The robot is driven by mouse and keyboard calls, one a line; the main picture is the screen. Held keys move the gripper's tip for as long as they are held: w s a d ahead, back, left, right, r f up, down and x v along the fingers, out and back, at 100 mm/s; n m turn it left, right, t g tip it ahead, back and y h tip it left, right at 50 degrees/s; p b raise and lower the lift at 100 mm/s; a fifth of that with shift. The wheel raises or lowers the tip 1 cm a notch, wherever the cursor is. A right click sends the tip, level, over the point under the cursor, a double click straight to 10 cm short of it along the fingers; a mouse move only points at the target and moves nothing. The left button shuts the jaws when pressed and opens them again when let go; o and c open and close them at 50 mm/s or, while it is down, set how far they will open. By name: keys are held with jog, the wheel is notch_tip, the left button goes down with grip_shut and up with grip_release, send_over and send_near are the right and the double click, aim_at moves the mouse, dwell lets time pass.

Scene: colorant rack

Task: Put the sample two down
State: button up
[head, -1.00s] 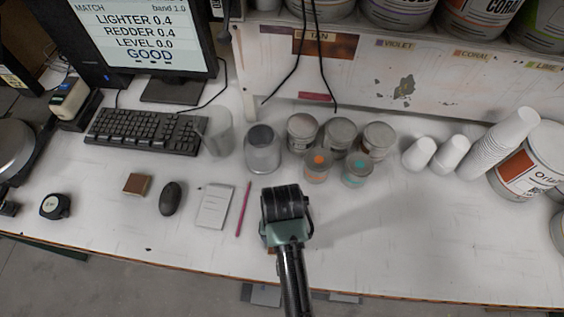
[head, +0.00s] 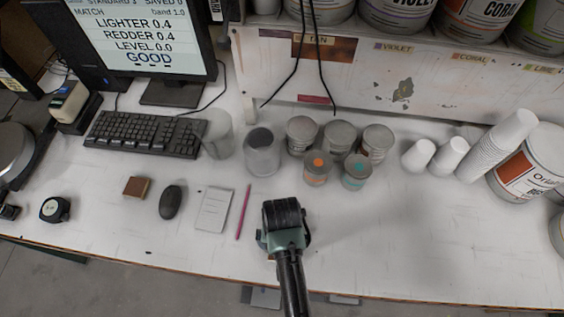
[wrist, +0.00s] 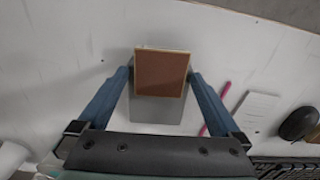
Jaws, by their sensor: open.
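A flat square brown sample with a pale edge (wrist: 161,73) shows in the wrist view between the fingertips of my gripper (wrist: 160,80). The fingers stand apart, one at either side of it and close to its edges. A grey rectangular area shows just below the brown square in that view; I cannot tell whether it is part of the sample. In the head view my gripper (head: 284,226) is over the front part of the white bench (head: 400,240) and hides the sample. Another small brown square (head: 137,187) lies left of the mouse.
A pink pencil (head: 243,212), notepad (head: 213,209) and black mouse (head: 171,202) lie left of my gripper. Several small cans (head: 302,134) and a clear cup (head: 262,152) stand behind it. The bench to the right is clear up to the white cups (head: 418,154).

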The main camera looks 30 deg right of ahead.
jog(key=shift+r, duration=0.1)
notch_tip(320, 180, up, 12)
jog(key=w+r+n+t+h, duration=0.2)
jog(key=w+r+t, duration=0.6)
jog(key=w+r, duration=0.8)
jog(key=w+a+r+n+t, duration=0.1)
jog(key=w+r+t, duration=0.15)
jog(key=r, duration=0.55)
jog(key=w+a+r+t, duration=0.15)
jog(key=r+t, duration=0.25)
jog(key=r, duration=0.4)
jog(key=s+a+r+n+t, duration=0.1)
jog(key=a+r+t, duration=0.15)
jog(key=r, duration=0.55)
jog(key=s+a+r+n+t, duration=0.1)
jog(key=r+t, duration=0.2)
jog(key=r, duration=0.5)
jog(key=s+a+r+t, duration=0.1)
jog(key=s+r+t, duration=0.2)
jog(key=s+r, duration=0.2)
jog(key=s+a+r+n+t+y, duration=0.1)
jog(key=s+r+t, duration=0.3)
jog(key=r, duration=0.6)
jog(key=shift+s+a+r+y, duration=0.3)
jog(key=shift+s+a+r, duration=0.1)
jog(key=shift+s+a, duration=0.25)
